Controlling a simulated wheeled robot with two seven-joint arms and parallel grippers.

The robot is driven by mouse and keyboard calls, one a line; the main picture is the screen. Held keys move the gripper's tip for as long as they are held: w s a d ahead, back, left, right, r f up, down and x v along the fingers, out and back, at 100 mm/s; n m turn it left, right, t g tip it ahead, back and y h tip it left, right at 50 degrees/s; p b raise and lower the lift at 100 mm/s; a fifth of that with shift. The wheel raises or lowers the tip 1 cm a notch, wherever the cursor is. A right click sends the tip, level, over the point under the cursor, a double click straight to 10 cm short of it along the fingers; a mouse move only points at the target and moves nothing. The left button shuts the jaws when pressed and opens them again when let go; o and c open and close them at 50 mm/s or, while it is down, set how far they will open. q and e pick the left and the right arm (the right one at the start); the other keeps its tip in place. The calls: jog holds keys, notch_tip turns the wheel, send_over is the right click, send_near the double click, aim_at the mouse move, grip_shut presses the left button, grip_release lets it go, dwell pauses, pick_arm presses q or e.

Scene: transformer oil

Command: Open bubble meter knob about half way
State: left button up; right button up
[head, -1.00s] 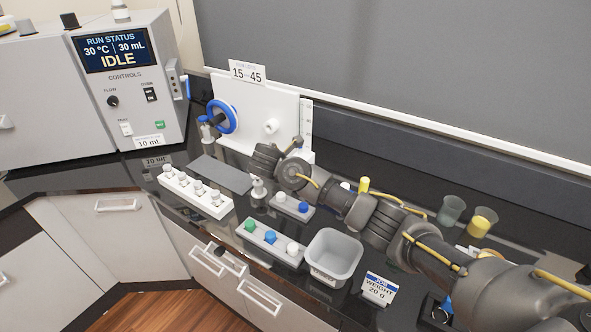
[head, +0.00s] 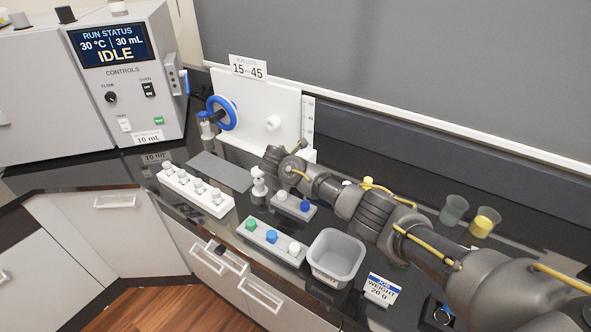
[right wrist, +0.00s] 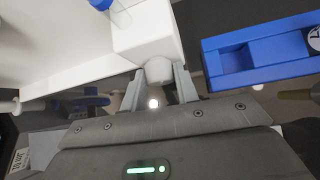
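The bubble meter appears to be the white panel (head: 255,112) at the back of the counter. It carries a blue ring (head: 222,113) and a white knob (head: 272,123). My right gripper (head: 268,154) is low in front of the panel's lower right. In the right wrist view, its two fingers (right wrist: 160,82) stand apart, one on each side of a white rounded knob-like piece (right wrist: 158,69) on a white block (right wrist: 147,32). Whether they touch it is unclear, as is which knob it is. My left gripper is outside both views.
A small white bottle (head: 259,184) stands in front of the gripper. White-capped bottles (head: 198,187), a coloured-cap rack (head: 271,239) and a grey bin (head: 336,256) stand nearer. A grey mat (head: 220,172) lies to the left. A blue tray (right wrist: 222,82) shows in the right wrist view.

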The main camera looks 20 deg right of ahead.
jog(key=c, duration=0.4)
jog(key=shift+s+r+m+t+y+p, duration=0.1)
jog(key=shift+m+t+y+p, duration=0.2)
jog(key=shift+t+y+p, duration=0.15)
jog(key=shift+d+m+t+y, duration=0.1)
jog(key=shift+m+t+y, duration=0.2)
jog(key=shift+t, duration=0.15)
jog(key=shift+s+f+m+t+y+b, duration=0.15)
jog(key=shift+f+m+t+y+b, duration=0.25)
jog(key=shift+t+b, duration=0.3)
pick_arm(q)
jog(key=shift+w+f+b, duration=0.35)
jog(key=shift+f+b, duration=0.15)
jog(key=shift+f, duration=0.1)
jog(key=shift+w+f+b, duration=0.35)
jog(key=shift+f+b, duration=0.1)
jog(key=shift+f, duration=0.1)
pick_arm(e)
jog(key=shift+d+r+m+t+y, duration=0.1)
jog(key=shift+m+t+y, duration=0.25)
jog(key=shift+m+t, duration=0.25)
jog(key=o, duration=1)
jog(key=shift+s+r, duration=0.1)
jog(key=shift+s, duration=0.05)
